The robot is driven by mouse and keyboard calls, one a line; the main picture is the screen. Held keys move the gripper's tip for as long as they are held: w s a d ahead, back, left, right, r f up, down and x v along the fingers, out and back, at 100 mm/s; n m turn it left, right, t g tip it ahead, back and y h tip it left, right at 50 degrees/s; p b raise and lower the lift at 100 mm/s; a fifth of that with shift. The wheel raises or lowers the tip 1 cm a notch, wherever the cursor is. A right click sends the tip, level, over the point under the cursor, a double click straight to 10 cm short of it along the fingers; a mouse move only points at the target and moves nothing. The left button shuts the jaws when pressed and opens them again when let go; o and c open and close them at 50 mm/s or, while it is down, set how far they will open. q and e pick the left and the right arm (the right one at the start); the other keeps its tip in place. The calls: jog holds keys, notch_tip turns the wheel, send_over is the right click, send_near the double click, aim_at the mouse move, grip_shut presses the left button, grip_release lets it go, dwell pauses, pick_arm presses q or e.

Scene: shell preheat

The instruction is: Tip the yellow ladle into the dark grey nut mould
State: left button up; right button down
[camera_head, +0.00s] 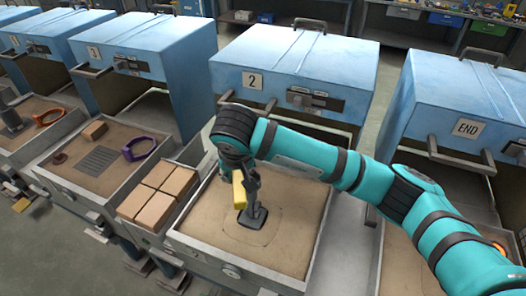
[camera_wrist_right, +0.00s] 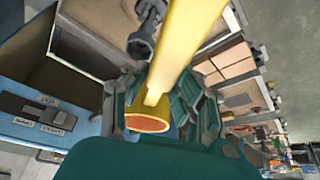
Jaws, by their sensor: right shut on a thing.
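The yellow ladle (camera_head: 239,190) hangs below my right gripper (camera_head: 240,168) in the head view. In the right wrist view the ladle (camera_wrist_right: 178,60) runs up between the fingers of my right gripper (camera_wrist_right: 160,105), which is shut on it. Its near end shows an orange-brown face. The dark grey nut mould (camera_head: 254,214) stands on the sand of tray 2, just right of and below the ladle. A dark grey piece beside the ladle in the wrist view (camera_wrist_right: 140,46) appears to be the same mould. Whether ladle and mould touch, I cannot tell. My left gripper is not in view.
Tray 2 (camera_head: 200,246) sits before the blue oven marked 2 (camera_head: 240,58). Tan blocks (camera_head: 160,187) lie left of it. The END oven (camera_head: 455,100) stands right, behind my arm.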

jog(key=shift+s+a+r, duration=0.15)
jog(key=shift+a, duration=0.15)
jog(key=shift+d+f+m+y+b, duration=0.1)
jog(key=shift+f+m+y+b, duration=0.15)
jog(key=shift+f+y+b, duration=1.55)
jog(key=shift+d+r+m+y+b, duration=0.1)
jog(key=shift+m+y+b, duration=0.45)
jog(key=shift+b, duration=2.65)
jog(key=shift+f+y+b, duration=0.85)
jog(key=shift+y+b, duration=0.7)
jog(key=shift+b, duration=0.95)
